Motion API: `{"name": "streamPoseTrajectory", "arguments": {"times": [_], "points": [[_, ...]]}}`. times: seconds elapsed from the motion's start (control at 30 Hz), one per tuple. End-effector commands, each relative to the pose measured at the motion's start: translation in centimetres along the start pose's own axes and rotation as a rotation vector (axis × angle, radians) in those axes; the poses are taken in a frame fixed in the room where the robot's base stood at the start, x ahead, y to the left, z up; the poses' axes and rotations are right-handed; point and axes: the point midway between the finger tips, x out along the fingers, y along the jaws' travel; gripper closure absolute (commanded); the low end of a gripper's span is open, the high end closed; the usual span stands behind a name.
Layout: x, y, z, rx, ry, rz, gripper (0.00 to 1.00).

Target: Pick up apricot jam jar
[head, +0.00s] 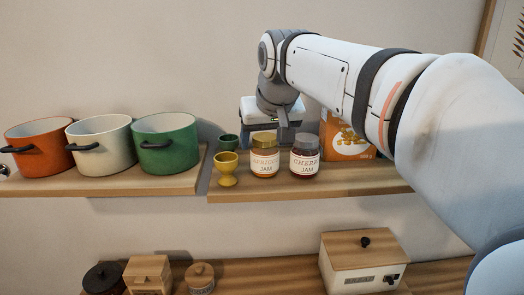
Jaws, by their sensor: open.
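The apricot jam jar (265,156) stands upright on the right wooden shelf. It has a gold lid and a pale label reading apricot jam. A cherry jam jar (304,158) with a dark lid stands close to its right. My gripper (283,130) is at the end of my arm, just behind and above the two jars. Its fingers are mostly hidden by the jars. Nothing is seen held in it.
A yellow egg cup (226,170) and a green cup (229,143) stand left of the jars. An orange box (345,142) is behind my arm. Orange, cream and green pots (166,144) fill the left shelf. A bread box (362,262) and small containers stand below.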

Motion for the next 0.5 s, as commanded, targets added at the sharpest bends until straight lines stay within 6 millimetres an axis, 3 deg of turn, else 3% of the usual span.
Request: {"name": "streamPoseTrajectory", "arguments": {"times": [0.2, 0.5], "points": [[2.6, 0.2, 0.1, 0.001, -0.002, 0.001, 0.34], [3.0, 0.2, 0.1, 0.002, 0.001, 0.001, 0.37]]}}
